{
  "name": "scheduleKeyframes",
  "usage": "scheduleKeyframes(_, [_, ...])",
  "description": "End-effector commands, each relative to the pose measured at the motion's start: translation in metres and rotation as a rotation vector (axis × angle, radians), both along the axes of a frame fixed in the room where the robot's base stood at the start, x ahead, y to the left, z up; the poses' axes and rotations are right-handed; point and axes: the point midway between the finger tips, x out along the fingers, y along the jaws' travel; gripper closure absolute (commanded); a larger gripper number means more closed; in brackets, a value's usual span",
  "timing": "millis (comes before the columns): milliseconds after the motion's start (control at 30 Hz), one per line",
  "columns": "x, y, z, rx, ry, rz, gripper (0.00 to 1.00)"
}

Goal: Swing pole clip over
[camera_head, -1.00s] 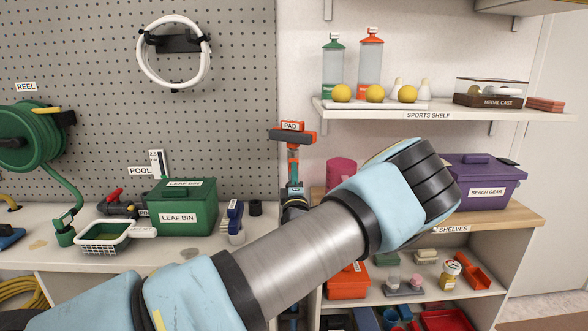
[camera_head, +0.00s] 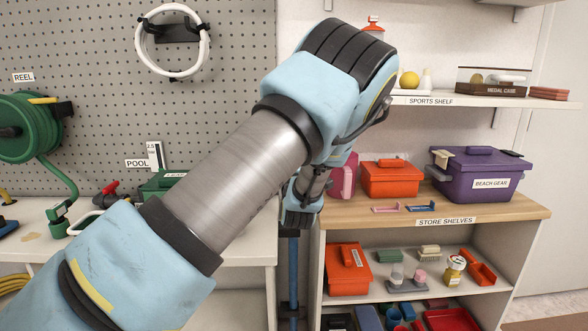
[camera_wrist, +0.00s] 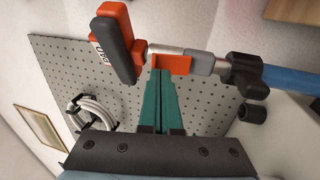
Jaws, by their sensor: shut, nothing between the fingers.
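My gripper (camera_wrist: 160,76) shows in the wrist view as two long green fingers, shut together and empty. Their tips are at or very near an orange clip-like piece (camera_wrist: 174,64) on the pole; I cannot tell whether they touch it. The pole has a silver part, a grey sleeve (camera_wrist: 206,64), a black joint (camera_wrist: 246,75) and a blue shaft (camera_wrist: 290,80). A red-orange and dark grey pad head (camera_wrist: 118,46) is at its other end. In the head view my arm hides the gripper and the pole's top; the blue shaft (camera_head: 293,270) shows below.
Store shelves (camera_head: 445,221) stand to the right, with an orange box (camera_head: 390,180) and a purple beach gear box (camera_head: 475,178) on top. A pegboard (camera_head: 240,60) with a white hose ring (camera_head: 172,70) is behind. The green leaf bin (camera_head: 160,183) is mostly hidden by my arm.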

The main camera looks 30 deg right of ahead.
Motion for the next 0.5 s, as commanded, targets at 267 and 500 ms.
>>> scheduleKeyframes(267, [0.002,-0.003,0.012,0.028,0.079,-0.012,1.00])
scheduleKeyframes(500, [0.006,-0.007,0.020,0.051,0.112,-0.020,1.00])
